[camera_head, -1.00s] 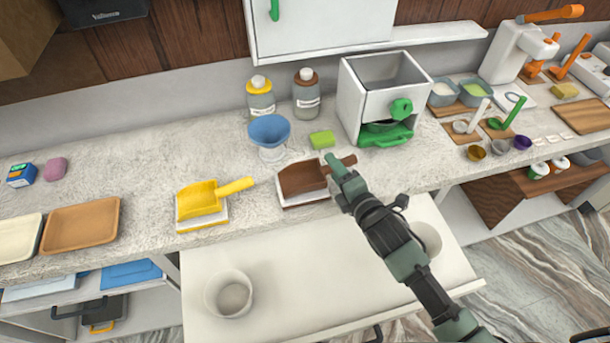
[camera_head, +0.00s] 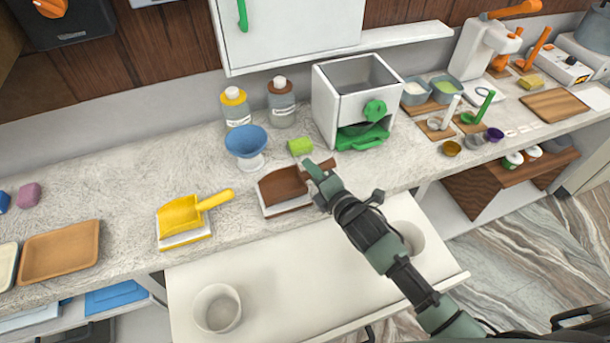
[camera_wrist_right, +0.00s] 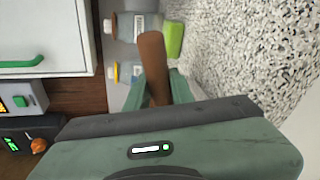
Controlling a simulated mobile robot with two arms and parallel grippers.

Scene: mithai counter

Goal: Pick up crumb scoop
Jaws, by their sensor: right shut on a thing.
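A brown scoop (camera_head: 281,186) sits at its white-edged rest (camera_head: 287,208) near the counter's front edge, its handle pointing right. I cannot tell whether it is clear of the rest. My right gripper (camera_head: 317,172) is shut on the scoop's handle. In the right wrist view the brown handle (camera_wrist_right: 153,62) sticks out past the green fingers (camera_wrist_right: 168,92), partly hidden by the gripper body. A yellow scoop (camera_head: 181,214) lies on a similar white rest to the left. My left gripper is not in view.
A blue bowl on a stand (camera_head: 246,142), a green block (camera_head: 300,146) and a white box with a green knob (camera_head: 336,105) stand behind. Below, an open white drawer (camera_head: 300,275) juts out, holding a white bowl (camera_head: 217,308). Bare counter lies at left (camera_head: 130,165).

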